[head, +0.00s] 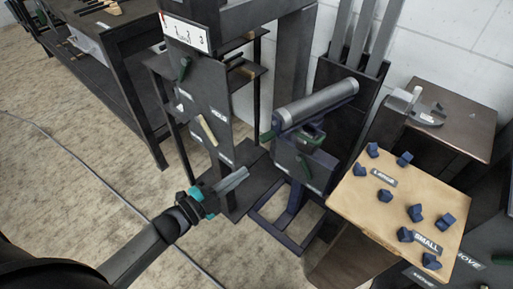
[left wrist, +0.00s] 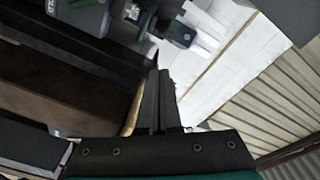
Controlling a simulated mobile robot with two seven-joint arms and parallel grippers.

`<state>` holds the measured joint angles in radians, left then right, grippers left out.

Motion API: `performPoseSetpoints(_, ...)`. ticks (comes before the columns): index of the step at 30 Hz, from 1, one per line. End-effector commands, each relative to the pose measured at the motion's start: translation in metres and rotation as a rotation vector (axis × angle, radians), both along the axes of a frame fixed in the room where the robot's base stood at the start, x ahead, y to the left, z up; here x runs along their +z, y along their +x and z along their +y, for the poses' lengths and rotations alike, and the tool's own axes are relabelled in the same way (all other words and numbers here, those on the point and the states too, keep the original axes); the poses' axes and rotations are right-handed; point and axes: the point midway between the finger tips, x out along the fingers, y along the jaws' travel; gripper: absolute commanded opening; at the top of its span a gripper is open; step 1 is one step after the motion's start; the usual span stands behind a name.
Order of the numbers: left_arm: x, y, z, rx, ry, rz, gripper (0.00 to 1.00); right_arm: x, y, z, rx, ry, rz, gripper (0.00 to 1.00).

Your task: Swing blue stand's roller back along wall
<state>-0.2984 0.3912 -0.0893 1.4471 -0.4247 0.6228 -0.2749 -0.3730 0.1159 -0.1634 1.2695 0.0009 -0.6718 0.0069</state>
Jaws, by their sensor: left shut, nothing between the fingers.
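The blue stand (head: 306,163) stands on the floor right of the dark machine, on an open frame base. Its grey roller (head: 318,104) lies across the top, slanting from lower left up to the right. Green parts (head: 312,138) show just under the roller, and a small green piece sits at its near left end. My left gripper (head: 236,180) is shut and empty, low and left of the stand, apart from the roller. Its closed fingers (left wrist: 161,100) also show in the left wrist view, with grey and green hardware (left wrist: 145,14) beyond them. My right gripper is not in view.
A dark machine column (head: 205,105) with levers rises directly behind my left gripper. A wooden-topped table (head: 375,200) with several dark blue blocks stands right of the stand. A dark rack (head: 340,110) stands behind the roller, against the white wall (head: 435,45). Floor at lower left is open, crossed by a cable.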

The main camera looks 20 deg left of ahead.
Motion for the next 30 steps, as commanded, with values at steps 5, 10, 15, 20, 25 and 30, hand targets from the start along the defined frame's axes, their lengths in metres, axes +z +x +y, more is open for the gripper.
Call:
performPoseSetpoints(5,0.004,-0.005,-0.02,0.06,0.276,-0.129,0.0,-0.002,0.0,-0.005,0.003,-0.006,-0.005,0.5)
performPoseSetpoints(10,0.007,-0.008,-0.029,0.097,0.464,-0.2,0.0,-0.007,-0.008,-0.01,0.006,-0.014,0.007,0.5)
performPoseSetpoints(15,0.008,-0.007,-0.032,0.11,0.538,-0.227,0.0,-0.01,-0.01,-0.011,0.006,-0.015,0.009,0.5)
performPoseSetpoints(20,0.007,0.006,-0.038,0.109,0.542,-0.232,0.0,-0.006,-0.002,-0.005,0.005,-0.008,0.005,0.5)
performPoseSetpoints(25,0.007,0.034,-0.048,0.109,0.541,-0.231,0.0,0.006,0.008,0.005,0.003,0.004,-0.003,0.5)
performPoseSetpoints(30,0.007,0.062,-0.059,0.11,0.542,-0.231,0.0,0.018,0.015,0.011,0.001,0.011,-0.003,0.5)
